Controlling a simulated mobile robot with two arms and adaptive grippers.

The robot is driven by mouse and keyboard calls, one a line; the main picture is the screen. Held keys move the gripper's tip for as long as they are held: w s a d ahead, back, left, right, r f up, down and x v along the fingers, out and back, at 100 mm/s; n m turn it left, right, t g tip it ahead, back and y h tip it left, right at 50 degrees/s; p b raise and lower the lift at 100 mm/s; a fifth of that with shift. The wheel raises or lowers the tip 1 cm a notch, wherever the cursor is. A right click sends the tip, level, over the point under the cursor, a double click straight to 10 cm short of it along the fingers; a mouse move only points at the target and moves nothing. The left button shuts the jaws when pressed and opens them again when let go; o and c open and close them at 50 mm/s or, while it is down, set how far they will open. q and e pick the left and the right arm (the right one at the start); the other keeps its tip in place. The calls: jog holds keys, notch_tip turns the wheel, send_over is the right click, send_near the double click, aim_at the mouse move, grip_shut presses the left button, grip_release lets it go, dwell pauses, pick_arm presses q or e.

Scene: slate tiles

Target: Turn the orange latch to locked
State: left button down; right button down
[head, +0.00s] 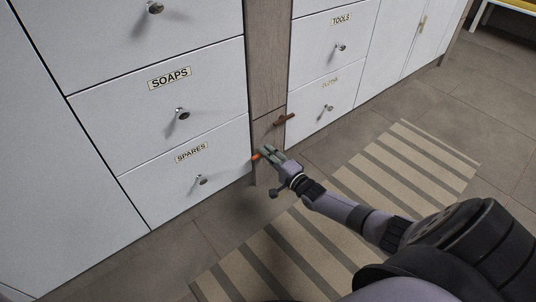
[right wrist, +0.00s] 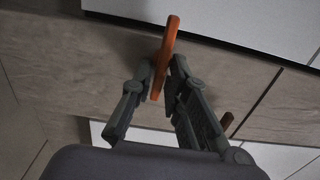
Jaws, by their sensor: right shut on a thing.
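The orange latch (head: 257,156) sits low on the wooden strip between two drawer stacks, at the right edge of the SPARES drawer. My right gripper (head: 266,151) is at it in the head view. In the right wrist view the orange latch (right wrist: 166,55) stands close to upright, slightly tilted, between the two fingertips of my right gripper (right wrist: 159,77). The fingers are shut on it, near its lower end in that view. The fingers hide part of the latch in the head view. My left gripper is out of view.
A brown latch (head: 284,119) sits higher on the strip; it shows partly in the right wrist view (right wrist: 226,121). Drawers with round knobs, such as the SPARES knob (head: 201,180), flank the strip. A striped rug (head: 405,160) lies on the tiled floor.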

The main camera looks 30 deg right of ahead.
jog(key=shift+d+f, duration=0.1)
jog(key=c, duration=1.7)
grip_release()
jog(key=shift+s, duration=0.15)
jog(key=s, duration=0.8)
jog(key=s+d, duration=0.1)
jog(key=s, duration=0.2)
jog(key=shift+s, duration=0.4)
